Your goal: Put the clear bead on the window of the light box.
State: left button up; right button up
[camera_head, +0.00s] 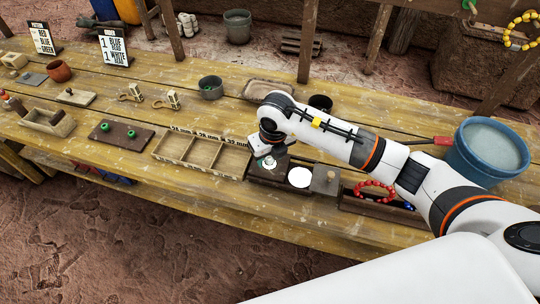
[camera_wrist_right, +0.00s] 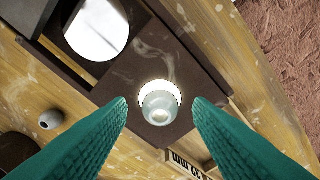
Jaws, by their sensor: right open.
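The clear bead (camera_wrist_right: 160,107) is between my right gripper's fingertips in the right wrist view, with a gap on each side. It appears to sit on the small glowing round window (camera_wrist_right: 160,88) of the dark light box (camera_wrist_right: 188,75), overlapping the window's lower part. My right gripper (camera_wrist_right: 160,108) is open, its green ribbed fingers on either side of the bead. In the head view my right gripper (camera_head: 268,160) is low over the dark box's left end, and the arm partly hides that spot. My left gripper is in neither view.
A larger bright round disc (camera_head: 299,177) lies just right of the gripper. A compartment tray (camera_head: 203,154) with size marks stands left. A small grey bead (camera_wrist_right: 51,119) lies on the wood. Red beads (camera_head: 375,190) and a blue bucket (camera_head: 486,152) are at the right.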

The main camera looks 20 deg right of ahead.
notch_tip(320, 180, up, 11)
jog(key=s+b, duration=0.1)
jog(key=b, duration=0.1)
jog(key=shift+s+d+r, duration=0.15)
jog(key=shift+s, duration=0.15)
